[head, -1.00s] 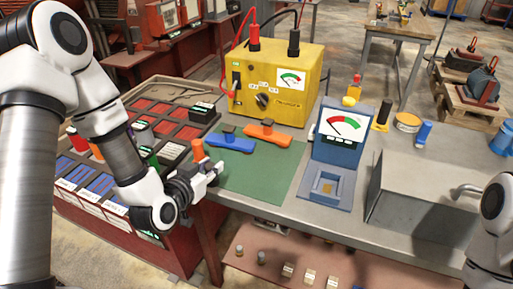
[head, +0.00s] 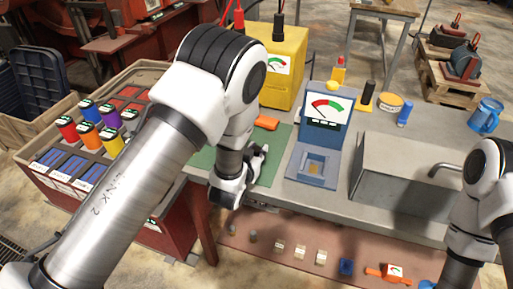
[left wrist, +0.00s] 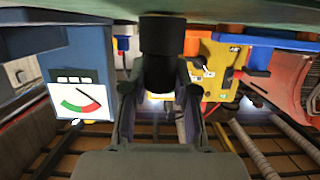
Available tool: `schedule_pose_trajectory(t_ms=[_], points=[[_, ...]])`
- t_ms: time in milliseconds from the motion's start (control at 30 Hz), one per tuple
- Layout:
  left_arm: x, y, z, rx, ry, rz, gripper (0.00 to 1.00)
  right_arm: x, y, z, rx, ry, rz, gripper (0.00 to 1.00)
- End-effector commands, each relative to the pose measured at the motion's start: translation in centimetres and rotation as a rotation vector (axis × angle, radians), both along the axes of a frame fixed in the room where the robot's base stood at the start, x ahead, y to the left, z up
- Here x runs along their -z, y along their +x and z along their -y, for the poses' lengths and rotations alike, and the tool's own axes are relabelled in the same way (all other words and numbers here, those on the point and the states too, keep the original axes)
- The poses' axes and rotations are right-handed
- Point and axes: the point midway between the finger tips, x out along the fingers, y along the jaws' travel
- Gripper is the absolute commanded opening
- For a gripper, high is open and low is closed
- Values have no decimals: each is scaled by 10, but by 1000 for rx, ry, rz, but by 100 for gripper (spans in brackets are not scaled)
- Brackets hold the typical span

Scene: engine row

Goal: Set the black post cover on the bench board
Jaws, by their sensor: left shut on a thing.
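The black post cover (left wrist: 157,40) is a short dark cylinder between the fingers of my left gripper (left wrist: 160,84) in the left wrist view. The gripper is shut on it. The cover's far end is against or very close to the green board (left wrist: 235,12); I cannot tell if they touch. In the head view my left gripper (head: 258,162) is over the front part of the green board (head: 282,152) on the bench, and my own arm hides part of the board. The cover cannot be made out there. My right gripper is out of view.
A blue meter stand (head: 328,108) is right of the board, and a yellow tester (head: 284,60) is behind it. A grey metal box (head: 400,170) fills the bench's right. A parts crate (head: 70,165) stands left. A lower shelf (head: 300,250) holds small parts.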

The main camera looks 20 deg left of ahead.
Motion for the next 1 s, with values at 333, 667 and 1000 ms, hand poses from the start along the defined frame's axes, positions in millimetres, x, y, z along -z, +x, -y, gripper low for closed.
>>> schedule_pose_trajectory(t_ms=[333, 667, 1000], points=[[6, 0, 0, 0, 1, 1, 0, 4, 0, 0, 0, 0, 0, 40], [4, 0, -1, 0, 1, 1, 53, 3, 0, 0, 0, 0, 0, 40], [-14, -40, -2, 1, 4, -4, 53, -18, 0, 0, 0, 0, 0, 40]])
